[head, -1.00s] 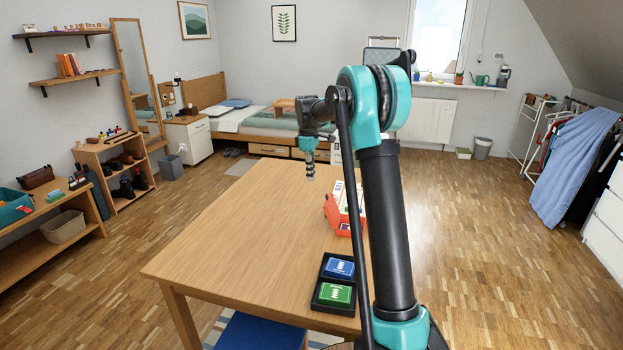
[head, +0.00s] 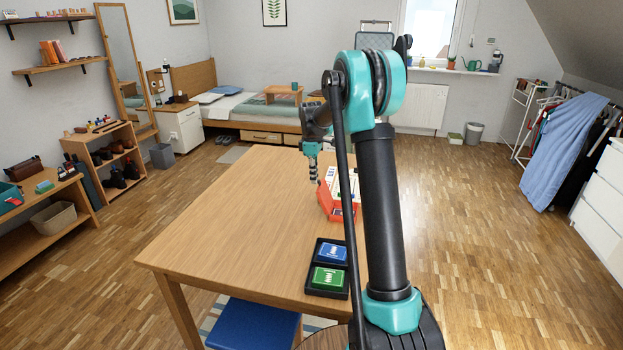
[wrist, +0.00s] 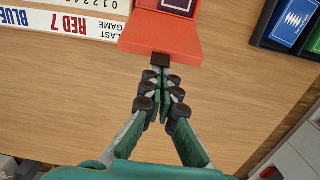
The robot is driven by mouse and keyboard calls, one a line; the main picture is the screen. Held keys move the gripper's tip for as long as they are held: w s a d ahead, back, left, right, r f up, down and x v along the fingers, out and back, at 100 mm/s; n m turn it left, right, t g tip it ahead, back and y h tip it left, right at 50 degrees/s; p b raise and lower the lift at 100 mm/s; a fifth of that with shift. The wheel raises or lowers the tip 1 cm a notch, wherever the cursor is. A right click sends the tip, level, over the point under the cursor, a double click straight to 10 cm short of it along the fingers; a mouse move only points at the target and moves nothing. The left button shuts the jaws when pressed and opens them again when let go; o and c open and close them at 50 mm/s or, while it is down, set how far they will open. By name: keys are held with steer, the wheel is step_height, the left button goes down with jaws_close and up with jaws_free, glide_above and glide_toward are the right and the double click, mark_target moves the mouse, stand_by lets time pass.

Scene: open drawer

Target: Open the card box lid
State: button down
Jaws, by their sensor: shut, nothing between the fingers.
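The red card box (head: 338,207) sits on the table near its right edge, partly behind my arm in the head view. In the wrist view its red panel (wrist: 160,36) fills the top middle, with a dark purple card face (wrist: 178,5) beyond it. I cannot tell how far the lid is open. My gripper (wrist: 161,66) is shut and empty, its fingertips at the near edge of the red panel; contact is unclear. In the head view my gripper (head: 314,181) is just left of the box.
A white scoreboard with "RED 7" lettering (wrist: 70,22) lies beside the box. A black tray (head: 311,285) holds a blue deck (head: 332,253) and a green deck (head: 328,278). The left of the wooden table (head: 230,220) is clear. A blue stool (head: 250,325) stands at the front.

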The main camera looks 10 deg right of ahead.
steer(key=shift+s+d+r+y, duration=0.25)
steer(key=shift+d+y, duration=0.1)
steer(key=shift+d, duration=0.1)
steer(key=shift+s+d+r+y, duration=0.15)
steer(key=shift+d+r+y, duration=0.05)
steer(key=shift+d+y, duration=0.2)
steer(key=shift+s+d+r, duration=0.15)
steer(key=shift+d+r, duration=0.05)
steer(key=shift+d, duration=0.25)
steer(key=shift+f, duration=0.1)
